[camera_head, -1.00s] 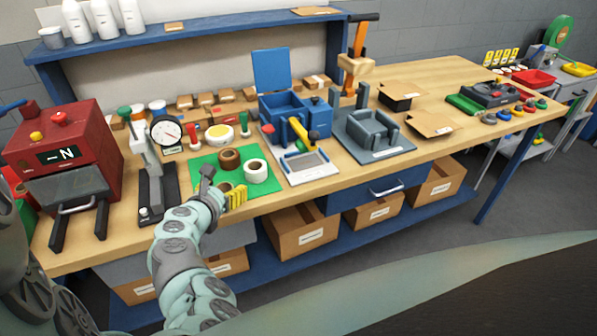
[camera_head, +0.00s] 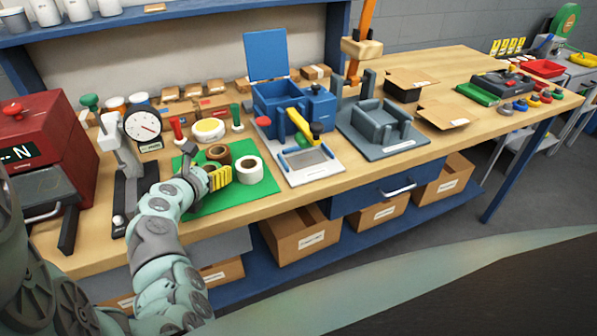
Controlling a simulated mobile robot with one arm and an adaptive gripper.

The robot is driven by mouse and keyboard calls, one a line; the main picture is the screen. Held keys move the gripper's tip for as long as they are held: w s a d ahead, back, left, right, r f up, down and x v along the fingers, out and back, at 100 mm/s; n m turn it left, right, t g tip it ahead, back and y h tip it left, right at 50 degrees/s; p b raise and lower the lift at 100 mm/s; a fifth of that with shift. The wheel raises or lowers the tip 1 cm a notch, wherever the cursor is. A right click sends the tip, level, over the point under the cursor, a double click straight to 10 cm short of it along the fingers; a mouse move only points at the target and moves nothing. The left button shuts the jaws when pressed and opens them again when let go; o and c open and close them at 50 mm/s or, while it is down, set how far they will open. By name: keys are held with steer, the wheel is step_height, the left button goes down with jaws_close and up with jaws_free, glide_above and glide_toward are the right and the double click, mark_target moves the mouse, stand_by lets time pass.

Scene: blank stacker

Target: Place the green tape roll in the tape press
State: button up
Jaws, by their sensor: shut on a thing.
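My gripper (camera_head: 219,177), with yellow ribbed fingers, is at the left part of the green mat (camera_head: 262,188). It is shut on the green tape roll (camera_head: 209,167), which is mostly hidden behind the fingers, with a little green showing above them. A brown tape roll (camera_head: 218,153) stands just behind, and a white tape roll (camera_head: 249,169) stands to the right, apart from the fingers. I cannot tell for sure which fixture is the tape press; a grey fixture (camera_head: 381,128) with an orange-handled upright stands right of the mat.
A blue open-lidded box (camera_head: 290,105) with a yellow-and-black lever stands between mat and grey fixture. A dial gauge (camera_head: 143,127) and a red machine (camera_head: 42,133) stand left. Cardboard boxes line the back.

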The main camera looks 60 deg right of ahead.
steer(key=shift+f, duration=0.2)
steer(key=shift+f, duration=0.15)
steer(key=o, duration=1.2)
